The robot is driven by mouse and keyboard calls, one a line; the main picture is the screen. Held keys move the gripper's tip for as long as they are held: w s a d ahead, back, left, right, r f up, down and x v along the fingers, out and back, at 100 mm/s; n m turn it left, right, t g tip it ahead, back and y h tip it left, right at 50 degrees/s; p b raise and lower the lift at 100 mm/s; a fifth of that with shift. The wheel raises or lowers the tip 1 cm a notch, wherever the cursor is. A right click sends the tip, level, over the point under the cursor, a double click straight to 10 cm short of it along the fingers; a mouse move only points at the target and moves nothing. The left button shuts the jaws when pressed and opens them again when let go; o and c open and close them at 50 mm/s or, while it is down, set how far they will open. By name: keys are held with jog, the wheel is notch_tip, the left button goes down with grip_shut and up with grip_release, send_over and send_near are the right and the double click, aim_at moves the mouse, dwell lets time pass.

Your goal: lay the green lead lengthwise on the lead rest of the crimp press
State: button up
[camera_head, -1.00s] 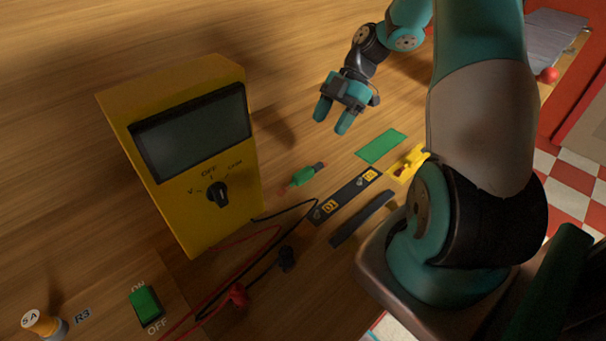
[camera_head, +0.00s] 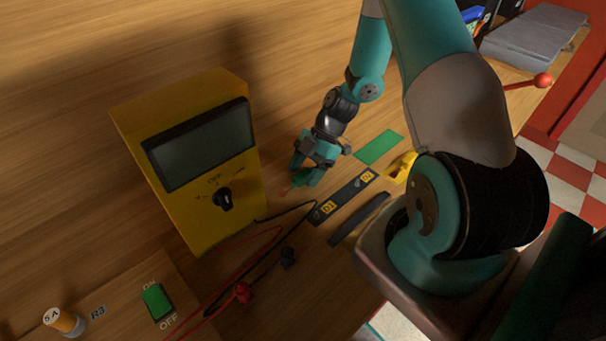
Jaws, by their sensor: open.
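The green lead (camera_head: 285,189) lies on the wooden table just right of the yellow meter. Its reddish end shows; most of its green body is hidden by my gripper. My gripper (camera_head: 305,175) is open and low over the lead, its two teal fingers pointing down about it. I cannot tell whether they touch it. A lever with a red ball knob (camera_head: 543,80) stands at the far right edge of the table, possibly part of the crimp press. The lead rest cannot be made out.
A yellow meter (camera_head: 190,125) stands close left of my gripper. A black labelled strip (camera_head: 342,197), a dark bar (camera_head: 358,218), a green flat rectangle (camera_head: 379,147) and a yellow piece (camera_head: 400,168) lie to the right. Red and black test cables lie in front.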

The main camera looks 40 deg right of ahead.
aim_at(304, 173)
grip_shut()
notch_tip(304, 173, up, 20)
jog(key=b, duration=0.2)
jog(key=shift+b, duration=0.3)
